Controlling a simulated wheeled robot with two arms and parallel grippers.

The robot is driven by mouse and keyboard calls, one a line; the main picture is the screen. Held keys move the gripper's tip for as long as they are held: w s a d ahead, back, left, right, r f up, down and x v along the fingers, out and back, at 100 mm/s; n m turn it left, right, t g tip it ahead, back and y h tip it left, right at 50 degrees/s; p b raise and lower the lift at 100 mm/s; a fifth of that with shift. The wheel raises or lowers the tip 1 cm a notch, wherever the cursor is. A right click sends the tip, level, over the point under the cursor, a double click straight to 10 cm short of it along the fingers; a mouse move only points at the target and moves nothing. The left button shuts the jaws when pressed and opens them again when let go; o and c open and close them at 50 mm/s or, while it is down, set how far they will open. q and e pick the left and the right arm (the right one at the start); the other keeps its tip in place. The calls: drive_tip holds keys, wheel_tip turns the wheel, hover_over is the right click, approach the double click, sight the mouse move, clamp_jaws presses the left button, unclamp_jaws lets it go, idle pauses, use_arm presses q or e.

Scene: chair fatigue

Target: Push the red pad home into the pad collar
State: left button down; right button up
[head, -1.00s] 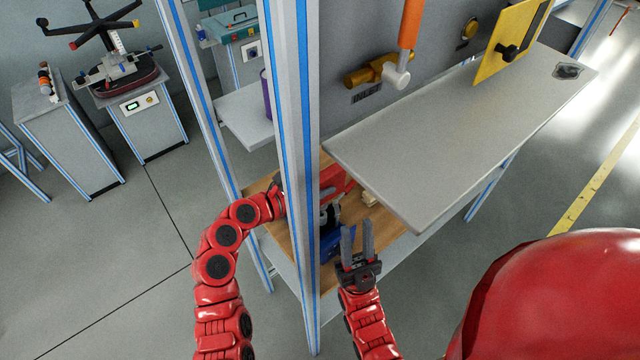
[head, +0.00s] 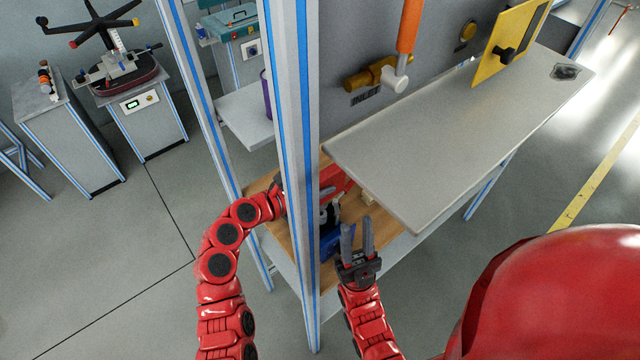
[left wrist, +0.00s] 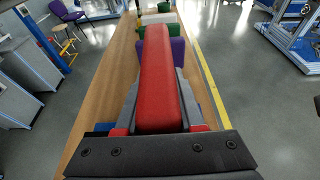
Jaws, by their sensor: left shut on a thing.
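The red pad (left wrist: 159,75) is a long red bar in the left wrist view. My left gripper (left wrist: 160,92) is shut on it, with a grey finger along each side. In the head view my left arm passes behind a blue-striped post, which hides most of that gripper (head: 327,212). A red part shows just past the post above the wooden shelf, but I cannot tell whether it is the pad. My right gripper (head: 357,238) is open and empty, fingers pointing up, in front of the shelf. I cannot make out the pad collar in either view.
The upright post (head: 292,120) stands between my arms. A grey worktop (head: 460,140) overhangs the wooden shelf (head: 385,235) at the right. Purple (left wrist: 178,48), green and white things stand beyond the pad in the left wrist view. Open floor (head: 100,250) lies at the left.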

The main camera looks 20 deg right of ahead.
use_arm(q)
drive_tip(key=shift+f+b, duration=0.75)
drive_tip(key=shift+f, duration=1.3)
drive_tip(key=shift+c, duration=2.2)
unclamp_jaws()
drive_tip(key=shift+a, duration=0.1)
drive_tip(key=b+v, duration=0.4)
drive_tip(key=v, duration=1.3)
drive_tip(key=shift+a+r, duration=0.1)
drive_tip(key=shift+a, duration=0.05)
